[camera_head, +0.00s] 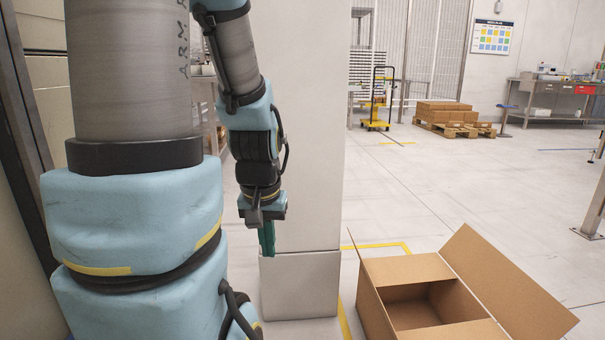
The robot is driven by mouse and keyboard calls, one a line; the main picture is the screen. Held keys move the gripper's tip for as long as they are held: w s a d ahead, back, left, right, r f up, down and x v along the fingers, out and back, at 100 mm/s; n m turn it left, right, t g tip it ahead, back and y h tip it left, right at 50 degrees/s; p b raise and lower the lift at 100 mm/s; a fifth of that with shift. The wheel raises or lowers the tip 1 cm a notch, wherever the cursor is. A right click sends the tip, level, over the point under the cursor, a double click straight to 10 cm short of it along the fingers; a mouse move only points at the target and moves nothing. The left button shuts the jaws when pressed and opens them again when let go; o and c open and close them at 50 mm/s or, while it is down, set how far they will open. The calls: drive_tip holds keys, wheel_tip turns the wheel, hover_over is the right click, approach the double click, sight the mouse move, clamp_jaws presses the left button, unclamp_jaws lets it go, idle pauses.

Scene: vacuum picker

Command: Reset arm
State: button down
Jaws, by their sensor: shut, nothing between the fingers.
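My arm rises on the left of the head view and bends over, with its end hanging down near the middle. My gripper (267,239) is at the lower tip, a dark green part pointing down. It is shut, with nothing held in it. It hangs in front of the pale square column, above the column's base block, and to the left of the open cardboard box.
The open cardboard box (407,271) stands on the floor at lower right, flaps spread, its visible inside empty. The pale column (310,130) stands behind my gripper. A yellow trolley (376,108), a pallet of boxes (445,113) and a workbench (555,87) are far back. Open floor lies between.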

wheel_tip(320, 180, down, 4)
drive_tip(key=b, duration=0.3)
wheel_tip(320, 180, up, 38)
drive_tip(key=p, duration=3.8)
drive_tip(key=shift+s, duration=0.35)
